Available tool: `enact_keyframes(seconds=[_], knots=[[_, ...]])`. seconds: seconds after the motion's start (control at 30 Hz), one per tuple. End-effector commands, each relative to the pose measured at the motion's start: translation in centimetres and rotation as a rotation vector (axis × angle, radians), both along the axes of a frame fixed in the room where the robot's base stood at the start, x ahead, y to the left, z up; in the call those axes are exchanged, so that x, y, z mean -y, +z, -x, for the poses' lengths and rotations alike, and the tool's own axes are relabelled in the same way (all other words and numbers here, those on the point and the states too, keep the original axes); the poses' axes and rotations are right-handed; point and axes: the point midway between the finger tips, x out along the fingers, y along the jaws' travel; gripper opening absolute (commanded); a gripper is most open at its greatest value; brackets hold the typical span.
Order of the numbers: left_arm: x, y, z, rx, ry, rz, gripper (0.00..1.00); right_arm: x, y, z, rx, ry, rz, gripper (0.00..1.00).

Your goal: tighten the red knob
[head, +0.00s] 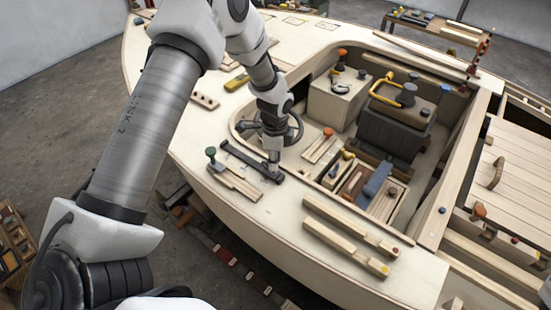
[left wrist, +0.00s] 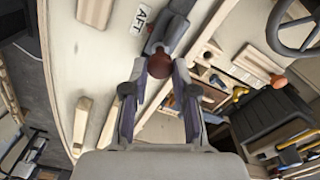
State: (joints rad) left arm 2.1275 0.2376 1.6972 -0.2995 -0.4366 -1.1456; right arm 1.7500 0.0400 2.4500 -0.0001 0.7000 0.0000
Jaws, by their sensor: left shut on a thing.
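The red knob (left wrist: 159,66) shows dark red in the left wrist view, between the two fingertips of my left gripper (left wrist: 160,74). It sits at the end of a dark grey fitting (left wrist: 172,34), beside a label reading AFT. The left gripper is shut on the knob. In the head view my left gripper (head: 273,172) reaches down to the right end of a long dark bar (head: 243,158) on the pale deck. The knob is hidden behind the gripper there. My right gripper is in neither view.
A green knob (head: 211,152) stands on a wooden block left of the bar. A dark steering wheel (head: 294,128) lies close behind my gripper. An orange knob (head: 328,131) is to the right. Wooden strips (head: 340,224) lie on the deck in front of the open cockpit.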

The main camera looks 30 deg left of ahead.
Motion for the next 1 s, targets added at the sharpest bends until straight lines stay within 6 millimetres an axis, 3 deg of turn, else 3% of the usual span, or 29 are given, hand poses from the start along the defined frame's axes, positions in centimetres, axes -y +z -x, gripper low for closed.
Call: enact_keyframes(seconds=[0.3, 0.33, 0.37, 0.4, 0.77, 1.0], knots=[[0.0, 0.1, 0.0, 0.000, 0.000, 0.000, 0.00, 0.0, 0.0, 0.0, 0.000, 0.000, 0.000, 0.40], [0.0, 0.1, 0.0, 0.000, 0.000, 0.000, 0.38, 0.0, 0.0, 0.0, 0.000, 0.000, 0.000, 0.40], [0.0, 0.1, 0.0, 0.000, 0.000, 0.000, 0.48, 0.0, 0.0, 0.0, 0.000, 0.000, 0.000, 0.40], [0.0, 0.1, 0.0, 0.001, 0.000, 0.000, 0.53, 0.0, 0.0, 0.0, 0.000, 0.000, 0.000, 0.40], [0.0, 0.8, -0.1, 0.004, 0.000, 0.000, 0.53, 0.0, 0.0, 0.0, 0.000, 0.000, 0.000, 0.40], [-0.1, 6.0, -0.1, 0.008, 0.001, 0.000, 0.53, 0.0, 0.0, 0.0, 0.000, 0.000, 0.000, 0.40]])
